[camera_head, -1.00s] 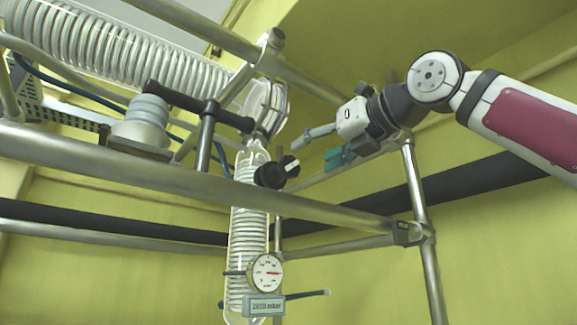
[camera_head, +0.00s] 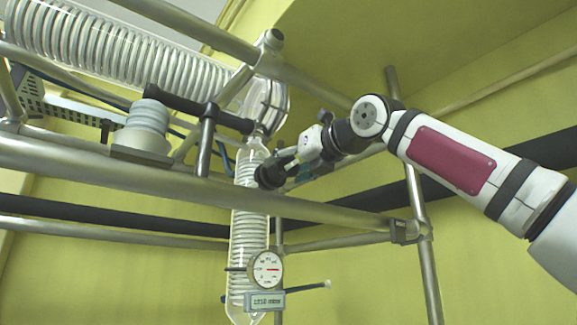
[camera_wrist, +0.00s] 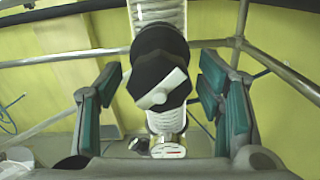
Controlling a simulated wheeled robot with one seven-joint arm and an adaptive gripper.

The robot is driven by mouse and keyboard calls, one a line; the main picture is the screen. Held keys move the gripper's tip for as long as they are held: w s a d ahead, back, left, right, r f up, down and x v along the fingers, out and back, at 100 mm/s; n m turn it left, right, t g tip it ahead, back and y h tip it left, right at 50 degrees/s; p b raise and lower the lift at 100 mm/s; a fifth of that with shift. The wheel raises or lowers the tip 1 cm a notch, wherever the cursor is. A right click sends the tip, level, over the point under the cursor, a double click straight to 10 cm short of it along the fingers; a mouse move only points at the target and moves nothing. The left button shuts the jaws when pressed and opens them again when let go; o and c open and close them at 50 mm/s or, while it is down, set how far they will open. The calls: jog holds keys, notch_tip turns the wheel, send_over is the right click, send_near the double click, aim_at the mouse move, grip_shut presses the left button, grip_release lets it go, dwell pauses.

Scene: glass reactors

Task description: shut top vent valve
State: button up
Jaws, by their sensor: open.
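The top vent valve (camera_head: 269,175) is a black round knob on the upper part of the vertical glass coil condenser (camera_head: 247,215). In the wrist view the knob (camera_wrist: 158,80) fills the middle, with a pale grey bar handle across its face, tilted up to the right. My gripper (camera_head: 285,166) is at the knob in the head view. In the wrist view my gripper (camera_wrist: 160,100) is open, its teal-padded fingers on the left and right of the knob with gaps on both sides. In the head view the gripper partly hides the knob's face.
A round dial gauge (camera_head: 266,269) with a label hangs below on the condenser. A steel rail (camera_head: 190,185) crosses in front, with a post (camera_head: 420,240) at right. A large horizontal glass coil (camera_head: 120,60) lies upper left. A grey ribbed fitting (camera_head: 146,125) stands on the left.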

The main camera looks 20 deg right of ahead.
jog(key=shift+c, duration=0.2)
jog(key=c, duration=1.1)
jog(key=shift+c, duration=0.2)
jog(key=shift+m, duration=0.5)
